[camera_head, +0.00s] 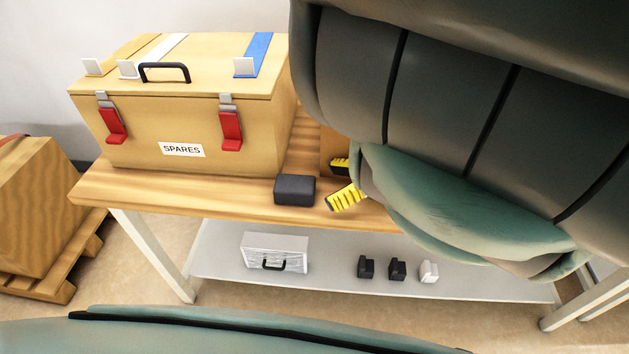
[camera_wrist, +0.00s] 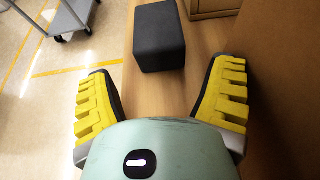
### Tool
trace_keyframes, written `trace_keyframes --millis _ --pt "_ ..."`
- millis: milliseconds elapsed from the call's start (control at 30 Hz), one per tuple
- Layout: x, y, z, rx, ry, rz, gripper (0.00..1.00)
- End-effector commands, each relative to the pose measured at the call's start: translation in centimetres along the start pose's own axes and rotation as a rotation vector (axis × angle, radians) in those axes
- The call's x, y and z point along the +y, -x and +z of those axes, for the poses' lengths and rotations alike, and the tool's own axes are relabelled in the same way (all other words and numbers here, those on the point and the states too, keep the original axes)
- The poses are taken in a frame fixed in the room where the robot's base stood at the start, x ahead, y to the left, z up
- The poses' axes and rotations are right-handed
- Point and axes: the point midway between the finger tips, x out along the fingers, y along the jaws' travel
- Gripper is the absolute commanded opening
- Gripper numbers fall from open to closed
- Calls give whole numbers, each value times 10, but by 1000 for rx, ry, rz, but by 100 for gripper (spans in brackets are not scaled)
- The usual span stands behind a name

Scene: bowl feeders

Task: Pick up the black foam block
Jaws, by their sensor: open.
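The black foam block (camera_head: 295,190) sits on the wooden tabletop near its front edge, in front of the tan SPARES box. In the wrist view the black foam block (camera_wrist: 159,36) lies ahead of my gripper, roughly between the lines of its fingers. My gripper (camera_wrist: 167,85) is open and empty, with yellow ribbed fingers spread wide. In the head view my gripper (camera_head: 343,182) is just right of the block, partly hidden behind my arm. The fingers do not appear to touch the block.
The wooden SPARES box (camera_head: 183,120) with red latches stands behind the block. The white lower shelf (camera_head: 340,275) holds a white case (camera_head: 274,252) and several small blocks. A brown panel (camera_wrist: 285,80) stands close to the right finger in the wrist view. A cart (camera_wrist: 62,16) is on the floor.

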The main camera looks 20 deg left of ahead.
Motion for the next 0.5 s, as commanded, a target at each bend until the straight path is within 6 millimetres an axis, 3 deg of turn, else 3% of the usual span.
trace_keyframes --millis 200,467,500 --pt "-1 -24 -5 -2 -2 -1 83" --pt "-2 -25 -4 -1 -2 -3 85" --pt "-2 -25 -4 -1 -2 -3 81"
